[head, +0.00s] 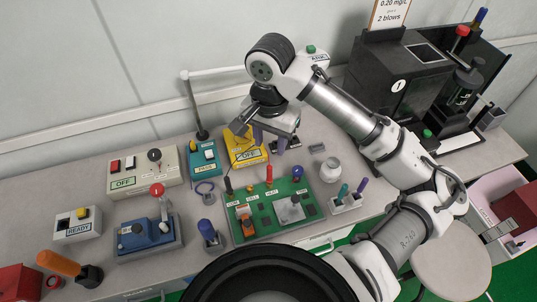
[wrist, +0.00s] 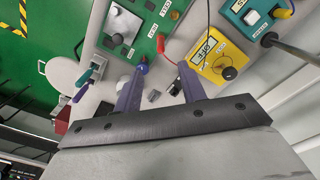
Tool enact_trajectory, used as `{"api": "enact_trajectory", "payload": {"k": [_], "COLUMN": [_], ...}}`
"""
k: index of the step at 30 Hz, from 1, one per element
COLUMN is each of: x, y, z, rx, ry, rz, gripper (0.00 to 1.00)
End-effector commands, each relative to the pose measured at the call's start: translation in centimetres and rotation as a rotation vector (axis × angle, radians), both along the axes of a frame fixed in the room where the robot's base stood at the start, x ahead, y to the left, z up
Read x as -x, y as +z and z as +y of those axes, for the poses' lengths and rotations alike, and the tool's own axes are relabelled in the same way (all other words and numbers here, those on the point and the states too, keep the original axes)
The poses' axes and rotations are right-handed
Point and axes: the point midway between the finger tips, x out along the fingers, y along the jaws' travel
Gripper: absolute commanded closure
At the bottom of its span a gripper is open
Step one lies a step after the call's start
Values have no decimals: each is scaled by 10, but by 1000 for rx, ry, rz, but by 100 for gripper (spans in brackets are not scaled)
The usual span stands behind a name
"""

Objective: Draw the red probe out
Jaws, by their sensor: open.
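The red probe (head: 269,174) stands upright at the back edge of the green board (head: 318,208). In the wrist view the red probe (wrist: 161,44) shows beside the green board, above the gap between my fingers. My gripper (head: 269,144) is open and empty, with two purple fingers pointing down behind the board, near the yellow meter (head: 246,148). In the wrist view my gripper (wrist: 162,69) has its fingers spread, one near a blue knob (wrist: 143,62) and one toward the yellow meter (wrist: 213,50). The probe's tip is hidden in the board.
A black probe (head: 228,185) stands at the board's left corner. A teal tester (head: 205,157) stands left of the yellow meter. A white jar (head: 331,169) and a rack of probes (head: 345,204) are to the right. A blue device (head: 148,236) with a red-knobbed lever is at left.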

Motion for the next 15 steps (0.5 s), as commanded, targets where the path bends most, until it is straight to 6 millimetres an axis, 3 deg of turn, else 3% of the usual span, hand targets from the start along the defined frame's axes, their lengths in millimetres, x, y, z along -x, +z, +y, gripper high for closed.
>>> {"api": "enact_trajectory", "payload": {"k": [9,15], "x": [0,0], "y": [-63,-93], "z": [0,0], "rx": [0,0], "ry": [-2,-1], "rz": [3,2], "gripper": [59,59]}}
